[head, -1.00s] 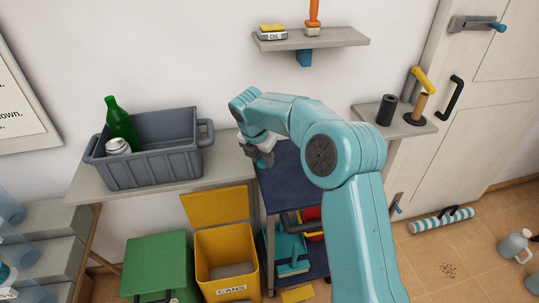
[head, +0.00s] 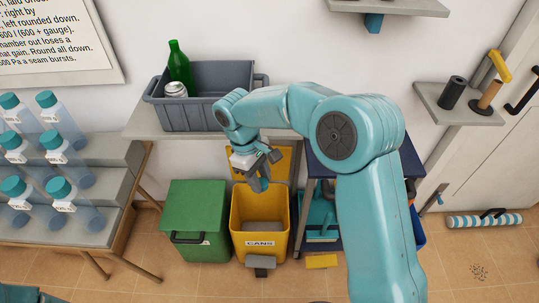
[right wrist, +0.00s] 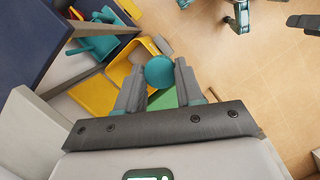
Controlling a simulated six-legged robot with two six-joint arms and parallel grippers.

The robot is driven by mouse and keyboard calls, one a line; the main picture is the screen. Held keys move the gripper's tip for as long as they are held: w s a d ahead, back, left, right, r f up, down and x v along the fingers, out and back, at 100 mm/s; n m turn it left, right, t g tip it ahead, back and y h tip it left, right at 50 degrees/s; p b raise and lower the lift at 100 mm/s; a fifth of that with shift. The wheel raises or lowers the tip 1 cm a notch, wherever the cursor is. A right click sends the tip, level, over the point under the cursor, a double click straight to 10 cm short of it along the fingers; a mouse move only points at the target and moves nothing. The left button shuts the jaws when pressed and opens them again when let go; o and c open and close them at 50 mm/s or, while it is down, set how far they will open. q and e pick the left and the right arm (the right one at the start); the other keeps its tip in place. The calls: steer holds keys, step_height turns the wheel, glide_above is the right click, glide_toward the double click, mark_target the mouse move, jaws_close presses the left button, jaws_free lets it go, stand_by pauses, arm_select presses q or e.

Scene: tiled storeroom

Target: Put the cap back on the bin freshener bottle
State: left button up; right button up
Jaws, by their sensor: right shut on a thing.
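My right gripper (head: 261,178) hangs over the yellow bin marked CANS. In the right wrist view the gripper (right wrist: 160,82) is shut on a round teal thing (right wrist: 159,72) that looks like a cap, seen face-on between the fingertips. In the head view the held thing is too small to make out. Several clear bottles with teal caps (head: 47,99) and white labels stand on the grey stepped shelf at the left. I cannot tell which bottle, if any, is the bin freshener. My left gripper is not in view.
The yellow bin (head: 237,222) stands open beside a lidded green bin (head: 197,245). Above, a grey crate (head: 196,118) on the bench holds a green bottle (head: 179,64) and a can (head: 175,90). A blue trolley (head: 317,168) is partly hidden behind my right arm.

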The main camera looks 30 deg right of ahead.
steer(key=m, duration=0.1)
steer(key=s+m, duration=0.1)
steer(key=shift+a+f+m+y, duration=0.1)
steer(key=shift+a+m+y, duration=0.2)
steer(key=shift+m+y, duration=0.1)
steer(key=m, duration=0.3)
steer(key=shift+s+a+y, duration=0.25)
steer(key=shift+s+y, duration=0.05)
steer(key=shift+y, duration=0.1)
